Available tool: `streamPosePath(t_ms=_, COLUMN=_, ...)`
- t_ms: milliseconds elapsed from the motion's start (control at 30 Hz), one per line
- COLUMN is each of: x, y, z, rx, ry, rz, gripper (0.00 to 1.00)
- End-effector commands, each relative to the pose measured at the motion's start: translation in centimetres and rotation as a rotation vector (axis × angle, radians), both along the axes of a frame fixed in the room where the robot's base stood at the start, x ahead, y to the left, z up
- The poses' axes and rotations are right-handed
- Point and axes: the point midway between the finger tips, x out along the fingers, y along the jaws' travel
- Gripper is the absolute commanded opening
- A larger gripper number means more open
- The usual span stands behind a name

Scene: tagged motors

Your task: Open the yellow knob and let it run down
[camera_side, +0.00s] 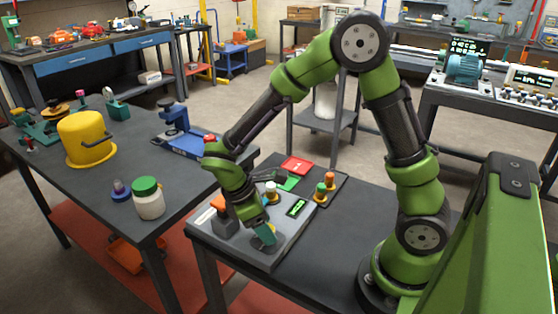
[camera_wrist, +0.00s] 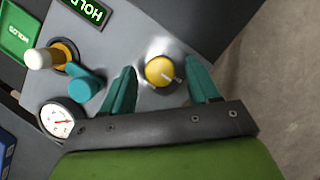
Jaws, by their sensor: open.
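The yellow knob (camera_wrist: 159,70) is round, with a pale pointer on it aimed to the lower right in the wrist view. It sits on a grey panel (camera_wrist: 128,38). My gripper (camera_wrist: 163,72) is open, with one teal finger on each side of the knob and a gap to each. I cannot tell how far down the fingertips reach beside it. In the side view my gripper (camera_side: 265,236) is low over the front part of the grey panel, and it hides the knob there.
On the panel are a teal knob (camera_wrist: 84,88), a white-and-orange handle (camera_wrist: 46,56), a round gauge (camera_wrist: 57,120) and a display reading HOLD (camera_wrist: 88,10). Red (camera_side: 296,165) and green (camera_side: 287,182) plates lie behind. A white jar (camera_side: 148,198) stands on the left table.

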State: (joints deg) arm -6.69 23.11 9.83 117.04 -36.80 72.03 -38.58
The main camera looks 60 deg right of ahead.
Motion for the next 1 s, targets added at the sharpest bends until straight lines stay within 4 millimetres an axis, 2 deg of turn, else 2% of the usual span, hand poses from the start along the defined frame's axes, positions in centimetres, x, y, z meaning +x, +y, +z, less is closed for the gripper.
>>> streamPosePath(t_ms=167, x=0.6, y=0.5, z=1.6, rx=0.0, ry=-0.005, rz=0.002, gripper=0.6)
streamPosePath(t_ms=700, x=3.8, y=3.9, z=13.0, rx=0.002, ry=-0.007, rz=0.002, gripper=0.6)
streamPosePath(t_ms=833, x=4.3, y=4.4, z=14.6, rx=0.001, ry=-0.004, rz=0.002, gripper=0.6)
streamPosePath(t_ms=1000, x=4.5, y=4.6, z=15.5, rx=0.0, ry=-0.003, rz=0.003, gripper=0.6)
